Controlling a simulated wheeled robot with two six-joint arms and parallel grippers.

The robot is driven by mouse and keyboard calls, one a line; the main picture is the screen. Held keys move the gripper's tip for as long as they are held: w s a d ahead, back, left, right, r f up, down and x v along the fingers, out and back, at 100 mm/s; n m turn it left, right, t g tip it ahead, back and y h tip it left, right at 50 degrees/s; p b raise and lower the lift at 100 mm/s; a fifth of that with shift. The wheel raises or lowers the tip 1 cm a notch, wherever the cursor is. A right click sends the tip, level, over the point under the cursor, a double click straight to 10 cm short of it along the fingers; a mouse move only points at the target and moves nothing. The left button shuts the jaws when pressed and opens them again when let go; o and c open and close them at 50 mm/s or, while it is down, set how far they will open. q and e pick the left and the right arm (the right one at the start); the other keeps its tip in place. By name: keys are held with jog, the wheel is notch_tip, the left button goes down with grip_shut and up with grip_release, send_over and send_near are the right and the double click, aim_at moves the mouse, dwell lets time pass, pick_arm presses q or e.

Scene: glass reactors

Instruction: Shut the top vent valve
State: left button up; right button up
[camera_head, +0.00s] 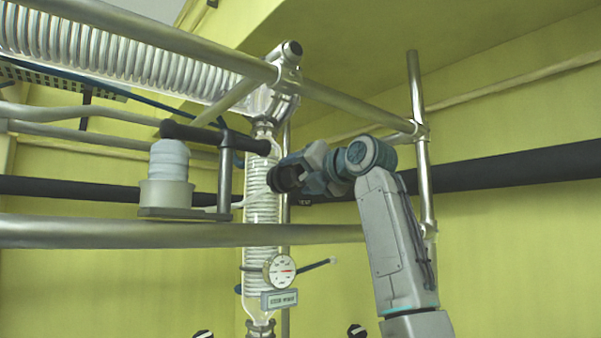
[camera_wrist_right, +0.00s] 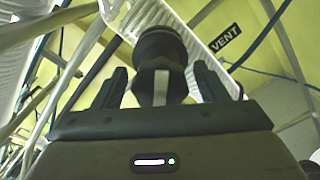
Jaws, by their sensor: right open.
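My right gripper (camera_wrist_right: 162,82) is open in the right wrist view, one finger on each side of a dark round knob with a pale stripe, the vent valve (camera_wrist_right: 160,42). I cannot tell whether the fingers touch it. A black VENT label (camera_wrist_right: 226,42) shows beside it. In the head view the right gripper (camera_head: 291,175) is at the upper glass column; its fingers are small and dark there, and I cannot make out the valve clearly. My left gripper is not in view.
Steel rails (camera_head: 340,106) cross above my right arm, and another rail (camera_head: 80,232) runs below at left. The glass column (camera_head: 252,225) carries a gauge (camera_head: 280,271). A white ribbed part in a cup (camera_head: 168,172) stands left. Free room lies right of my arm.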

jog(key=c, duration=0.3)
jog(key=shift+w+a, duration=0.1)
jog(key=c, duration=0.7)
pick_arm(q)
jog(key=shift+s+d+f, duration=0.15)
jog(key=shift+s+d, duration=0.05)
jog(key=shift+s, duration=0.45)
pick_arm(e)
jog(key=shift+m, duration=0.3)
jog(key=shift+m, duration=1.2)
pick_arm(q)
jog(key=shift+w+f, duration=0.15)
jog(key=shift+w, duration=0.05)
pick_arm(e)
jog(key=shift+m, duration=2)
